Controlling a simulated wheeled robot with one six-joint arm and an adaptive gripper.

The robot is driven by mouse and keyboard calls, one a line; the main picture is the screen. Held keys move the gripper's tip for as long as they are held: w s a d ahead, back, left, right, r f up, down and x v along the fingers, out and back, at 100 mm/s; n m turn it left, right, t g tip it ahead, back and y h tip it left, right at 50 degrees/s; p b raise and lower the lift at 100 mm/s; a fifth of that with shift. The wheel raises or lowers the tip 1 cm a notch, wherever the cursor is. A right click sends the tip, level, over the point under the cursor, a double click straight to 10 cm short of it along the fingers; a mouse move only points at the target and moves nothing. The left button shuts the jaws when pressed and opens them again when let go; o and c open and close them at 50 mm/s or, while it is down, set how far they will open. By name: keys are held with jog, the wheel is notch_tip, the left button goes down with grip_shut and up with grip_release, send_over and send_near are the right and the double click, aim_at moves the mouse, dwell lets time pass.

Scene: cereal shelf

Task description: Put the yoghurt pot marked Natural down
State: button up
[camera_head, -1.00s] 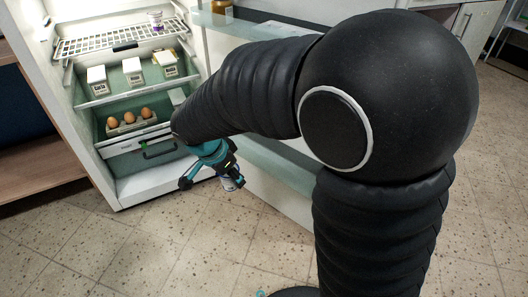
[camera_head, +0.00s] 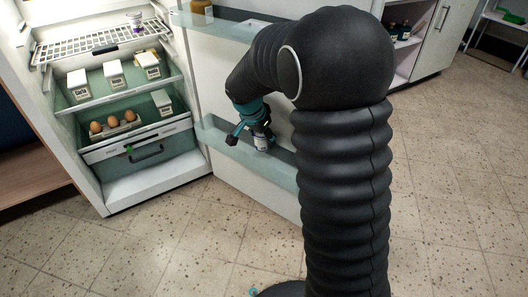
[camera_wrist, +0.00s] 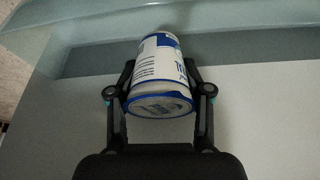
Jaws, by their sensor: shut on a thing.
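A white yoghurt pot with blue print and blue rims (camera_wrist: 158,68) is between the fingers of my gripper (camera_wrist: 160,95) in the wrist view. My gripper is shut on it. Its lid end faces the wrist camera; no word Natural can be read. In the head view the pot (camera_head: 262,142) hangs below my gripper (camera_head: 256,132), in front of the glass shelf on the open fridge door (camera_head: 285,154). I cannot tell whether the pot touches this shelf. Another small pot (camera_head: 136,27) stands on the wire rack of the fridge.
The open fridge holds the wire rack (camera_head: 100,40), several labelled cartons (camera_head: 113,73), and eggs in a tray (camera_head: 115,126). A higher door shelf (camera_head: 228,26) carries a jar (camera_head: 201,12). The lower door shelf has free room to the left of my gripper.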

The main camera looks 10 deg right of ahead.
aim_at(266, 159)
notch_tip(266, 159, down, 6)
jog(key=shift+a+r+b, duration=0.1)
jog(key=shift+a+b, duration=0.05)
jog(key=shift+b, duration=0.25)
jog(key=shift+w+f, duration=0.1)
jog(key=shift+f, duration=0.15)
jog(key=shift+f, duration=0.2)
jog(key=o, duration=1.3)
jog(key=shift+r, duration=0.1)
jog(key=shift+o, duration=0.2)
